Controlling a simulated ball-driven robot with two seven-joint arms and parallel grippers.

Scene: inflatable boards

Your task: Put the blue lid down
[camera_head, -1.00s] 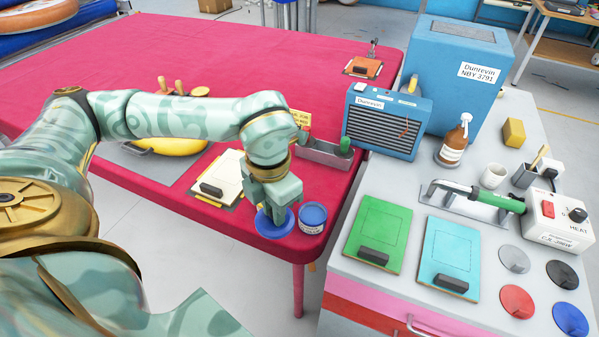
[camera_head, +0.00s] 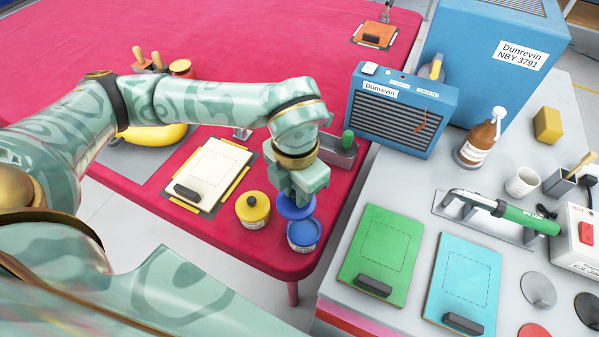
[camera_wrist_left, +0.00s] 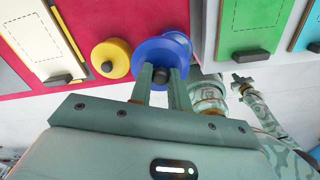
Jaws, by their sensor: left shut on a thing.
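My left gripper (camera_head: 296,196) is shut on the black knob of the blue lid (camera_head: 294,209). In the left wrist view the lid (camera_wrist_left: 150,52) hangs level between the fingertips (camera_wrist_left: 161,75). A round tin with a blue top (camera_head: 304,233) stands on the red table's near right corner, just in front of the lid in the head view. In the left wrist view the lid partly covers this tin. How high the lid is above the table I cannot tell.
A yellow-lidded pot (camera_head: 251,212) stands left of the lid. A cream board (camera_head: 215,168) lies farther left, and a metal tray (camera_head: 335,152) is behind. Green (camera_head: 382,240) and light-blue (camera_head: 465,275) boards lie on the grey bench at right, across a gap.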

